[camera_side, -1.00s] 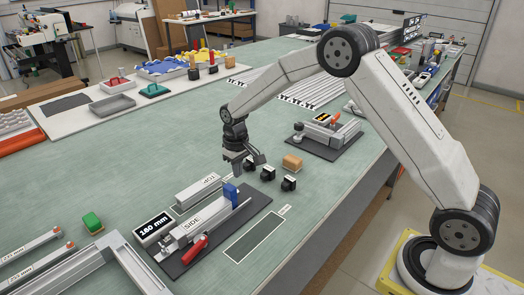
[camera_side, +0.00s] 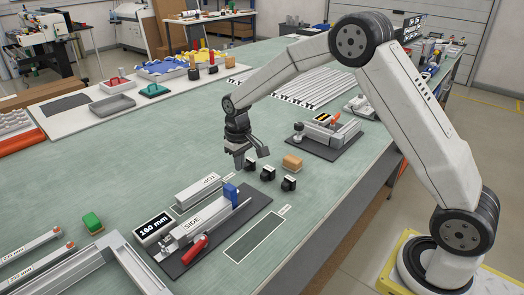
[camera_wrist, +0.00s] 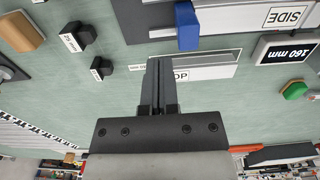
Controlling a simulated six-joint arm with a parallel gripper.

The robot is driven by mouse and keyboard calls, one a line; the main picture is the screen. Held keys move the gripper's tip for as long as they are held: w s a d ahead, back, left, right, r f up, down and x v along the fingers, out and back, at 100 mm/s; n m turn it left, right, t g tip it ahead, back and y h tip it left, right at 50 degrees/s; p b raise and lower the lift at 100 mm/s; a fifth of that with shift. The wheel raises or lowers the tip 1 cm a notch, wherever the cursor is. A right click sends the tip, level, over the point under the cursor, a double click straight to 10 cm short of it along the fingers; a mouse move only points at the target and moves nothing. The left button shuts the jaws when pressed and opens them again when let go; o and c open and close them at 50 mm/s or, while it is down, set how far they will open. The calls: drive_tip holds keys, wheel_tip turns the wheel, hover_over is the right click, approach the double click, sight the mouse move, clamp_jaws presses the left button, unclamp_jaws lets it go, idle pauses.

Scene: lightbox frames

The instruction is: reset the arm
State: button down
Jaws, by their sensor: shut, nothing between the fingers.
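My gripper (camera_side: 240,161) hangs over the green table, just behind a row of small black blocks. In the wrist view its fingers (camera_wrist: 159,70) are together with nothing between them. My arm rises from its base at the lower right and arches over the table. The "SIDE" fixture (camera_side: 204,232), with a red lever and a blue block, stands in front of the gripper. The "TOP" bar (camera_side: 198,192) lies behind that fixture; in the wrist view the fingertips hide part of it.
Black blocks (camera_side: 268,173) and a tan block (camera_side: 292,162) stand close to the right of the gripper. Another fixture (camera_side: 326,137) stands farther right. A green block (camera_side: 92,222) and a frame (camera_side: 122,262) lie at the front left.

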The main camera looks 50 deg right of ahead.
drive_tip(key=s+a+r+t, duration=0.1)
drive_tip(key=s+t, duration=0.1)
drive_tip(key=s, duration=2.1)
drive_tip(key=shift+a+r, duration=0.25)
drive_tip(key=shift+r, duration=0.1)
